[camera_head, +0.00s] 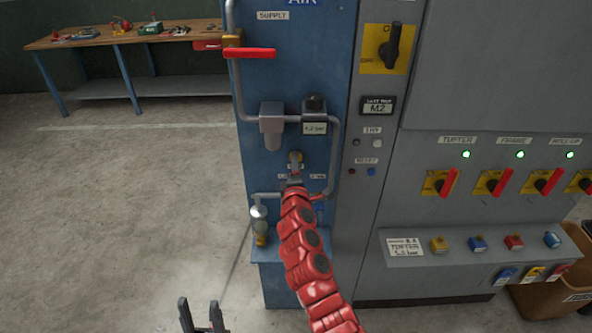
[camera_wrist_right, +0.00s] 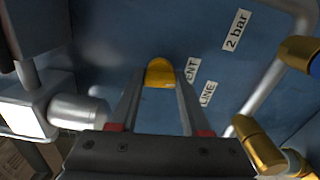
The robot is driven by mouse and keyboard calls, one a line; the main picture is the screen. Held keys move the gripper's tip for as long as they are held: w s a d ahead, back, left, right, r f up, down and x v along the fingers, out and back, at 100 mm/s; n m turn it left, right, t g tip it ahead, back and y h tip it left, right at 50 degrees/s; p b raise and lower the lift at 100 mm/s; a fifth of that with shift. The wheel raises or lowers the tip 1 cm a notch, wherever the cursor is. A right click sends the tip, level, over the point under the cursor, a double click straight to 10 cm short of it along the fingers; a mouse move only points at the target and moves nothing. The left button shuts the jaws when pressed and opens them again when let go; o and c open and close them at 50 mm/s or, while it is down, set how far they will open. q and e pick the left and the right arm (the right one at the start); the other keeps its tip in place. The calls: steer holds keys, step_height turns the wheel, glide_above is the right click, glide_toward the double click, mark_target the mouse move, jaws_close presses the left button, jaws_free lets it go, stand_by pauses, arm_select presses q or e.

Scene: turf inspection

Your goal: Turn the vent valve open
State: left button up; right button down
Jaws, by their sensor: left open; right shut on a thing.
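The vent valve's small yellow handle (camera_head: 295,157) is on the blue air panel (camera_head: 285,90), below the grey regulator. In the right wrist view the yellow handle (camera_wrist_right: 159,70) sits between my fingertips, near labels reading "VENT" and "LINE", partly covered. My right gripper (camera_head: 294,179) is shut on this handle; it also shows in the wrist view (camera_wrist_right: 160,82). The red arm covers part of the panel below it. My left gripper (camera_head: 202,318) is open and empty, low over the floor at the bottom of the head view.
A red supply lever (camera_head: 250,53) lies horizontal above. A pressure display (camera_head: 314,128) and pipes surround the valve. A grey cabinet (camera_head: 440,110) with red switches and green lamps stands right. A workbench (camera_head: 125,38) is at the back left; the floor (camera_head: 130,210) before it is clear.

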steer(key=shift+f+m+b, duration=0.1)
steer(key=shift+m+b, duration=0.2)
steer(key=shift+m, duration=0.2)
steer(key=shift+c, duration=1.8)
jaws_free()
steer(key=s+b, duration=0.3)
steer(key=s, duration=1.4)
steer(key=shift+s, duration=0.2)
